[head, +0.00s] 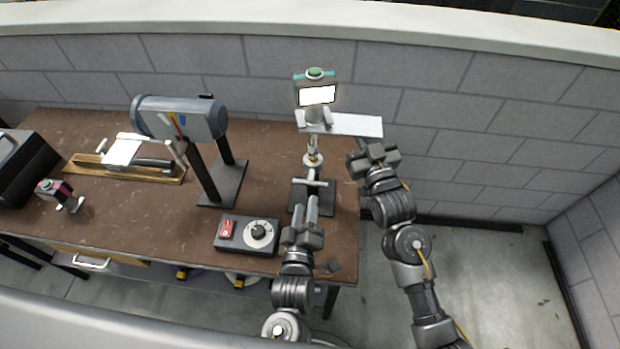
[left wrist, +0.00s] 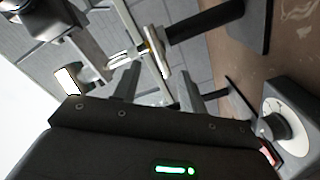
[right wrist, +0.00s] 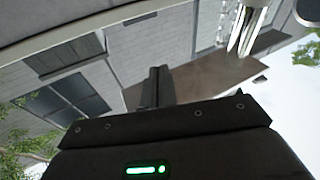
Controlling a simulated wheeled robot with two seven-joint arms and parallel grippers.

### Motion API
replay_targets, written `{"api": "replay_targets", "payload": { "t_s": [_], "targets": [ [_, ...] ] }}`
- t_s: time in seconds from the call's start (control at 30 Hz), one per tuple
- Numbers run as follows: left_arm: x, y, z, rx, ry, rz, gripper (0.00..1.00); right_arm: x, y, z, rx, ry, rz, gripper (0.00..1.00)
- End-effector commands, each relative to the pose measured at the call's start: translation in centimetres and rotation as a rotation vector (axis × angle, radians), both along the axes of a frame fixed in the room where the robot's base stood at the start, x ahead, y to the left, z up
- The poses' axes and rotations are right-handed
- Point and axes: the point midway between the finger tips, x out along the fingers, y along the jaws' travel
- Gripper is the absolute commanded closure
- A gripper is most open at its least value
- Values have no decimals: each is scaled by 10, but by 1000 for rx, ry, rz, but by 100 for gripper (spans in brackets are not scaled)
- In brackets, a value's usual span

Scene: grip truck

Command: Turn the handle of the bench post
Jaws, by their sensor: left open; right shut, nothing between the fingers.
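The bench post (head: 312,150) stands near the right end of the brown workbench (head: 270,175) on a dark base. Its handle (head: 313,182) is a pale metal crossbar low on the post. My left gripper (head: 306,208) is open just in front of the handle, fingers pointing at it. In the left wrist view the handle (left wrist: 155,60) lies beyond and between the open fingertips (left wrist: 158,82); contact cannot be told. My right gripper (head: 362,150) is shut and empty, right of the post, beyond the bench edge. Its closed fingers (right wrist: 157,85) show in the right wrist view.
A device with a screen (head: 317,95) and a white plate (head: 357,125) top the post, close to my right gripper. A control box (head: 246,234) with a dial lies left of my left gripper. A grey cylinder (head: 180,117) on a stand is farther left. A block wall is behind.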

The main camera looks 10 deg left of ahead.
Motion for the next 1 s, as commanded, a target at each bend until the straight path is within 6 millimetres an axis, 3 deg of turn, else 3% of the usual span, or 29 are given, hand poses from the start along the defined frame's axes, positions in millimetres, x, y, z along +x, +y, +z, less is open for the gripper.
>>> {"api": "replay_targets", "payload": {
  "t_s": [0.3, 0.5, 0.9, 1.0],
  "targets": [
    [63, 0, 1, 3, -2, 0, 58, 0, 0, 3, 3, -6, 1, 100],
    [87, 0, 1, 2, -1, -1, 58, 0, 0, 3, 3, -6, 1, 100],
    [94, 0, 0, 1, 1, -1, 58, 0, 0, 3, 3, -6, 1, 100],
    [94, 0, 0, 1, 1, -1, 69, 0, 0, 3, 3, -6, 1, 100]
  ]
}}
